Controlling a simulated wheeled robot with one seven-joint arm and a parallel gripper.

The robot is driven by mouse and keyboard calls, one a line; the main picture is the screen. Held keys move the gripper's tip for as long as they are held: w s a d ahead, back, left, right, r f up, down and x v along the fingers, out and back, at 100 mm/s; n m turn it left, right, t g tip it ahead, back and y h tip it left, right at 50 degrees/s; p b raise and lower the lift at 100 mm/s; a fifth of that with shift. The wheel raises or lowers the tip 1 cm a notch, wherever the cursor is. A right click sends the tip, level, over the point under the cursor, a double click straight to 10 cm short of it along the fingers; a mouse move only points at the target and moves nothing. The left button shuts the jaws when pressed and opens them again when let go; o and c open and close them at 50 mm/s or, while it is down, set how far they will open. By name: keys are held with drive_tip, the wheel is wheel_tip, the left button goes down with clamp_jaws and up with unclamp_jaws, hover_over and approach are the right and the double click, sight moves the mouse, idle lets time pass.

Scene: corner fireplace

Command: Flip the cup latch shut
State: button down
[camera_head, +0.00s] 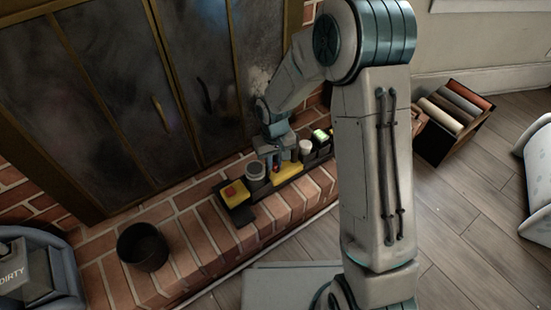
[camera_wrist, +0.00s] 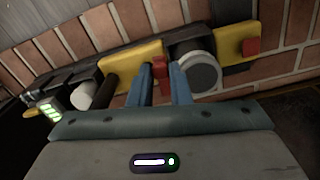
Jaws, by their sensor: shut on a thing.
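My gripper (camera_head: 273,163) reaches down to a dark fixture on the brick hearth. In the wrist view its two blue fingers (camera_wrist: 162,84) are closed around a small red piece (camera_wrist: 159,73), which looks like the latch. This piece stands against a yellow plate (camera_wrist: 136,66), just beside a round grey-lidded cup (camera_wrist: 195,73). The cup (camera_head: 255,172) also shows in the head view, left of my fingers. The fingers hide part of the red piece, so I cannot tell its exact angle.
A yellow block with a red button (camera_head: 233,192) sits left of the cup. A white cylinder (camera_head: 306,147) and a green-lit device (camera_head: 321,136) stand to the right. A black bucket (camera_head: 142,246) is on the hearth. Fireplace doors (camera_head: 150,80) rise close behind.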

drive_tip(key=a+m+p, duration=0.1)
drive_tip(key=m, duration=0.2)
drive_tip(key=a+m+p, duration=0.1)
drive_tip(key=m+p, duration=0.1)
drive_tip(key=m, duration=0.2)
drive_tip(key=a+m+p, duration=0.1)
drive_tip(key=a+m, duration=0.1)
drive_tip(key=m, duration=0.2)
drive_tip(key=shift+r, duration=0.2)
drive_tip(key=m+p, duration=0.1)
drive_tip(key=a+m+p, duration=0.1)
drive_tip(key=m, duration=0.1)
drive_tip(key=shift+w+p, duration=0.35)
drive_tip(key=shift+p, duration=0.05)
drive_tip(key=shift+w+a+f+m+p, duration=0.1)
drive_tip(key=shift+w+a+m+p, duration=0.1)
drive_tip(key=shift+m+p, duration=0.45)
drive_tip(key=shift+w+a+f+m+p, duration=0.15)
drive_tip(key=shift+m+p, duration=0.15)
drive_tip(key=shift+m, duration=0.55)
drive_tip(key=shift+d, duration=0.1)
drive_tip(key=c, duration=1.3)
unclamp_jaws()
drive_tip(key=shift+c, duration=0.2)
drive_tip(key=shift+r, duration=0.1)
wheel_tip(320, 180, up, 14)
drive_tip(key=p, duration=0.4)
drive_tip(key=shift+p, duration=0.3)
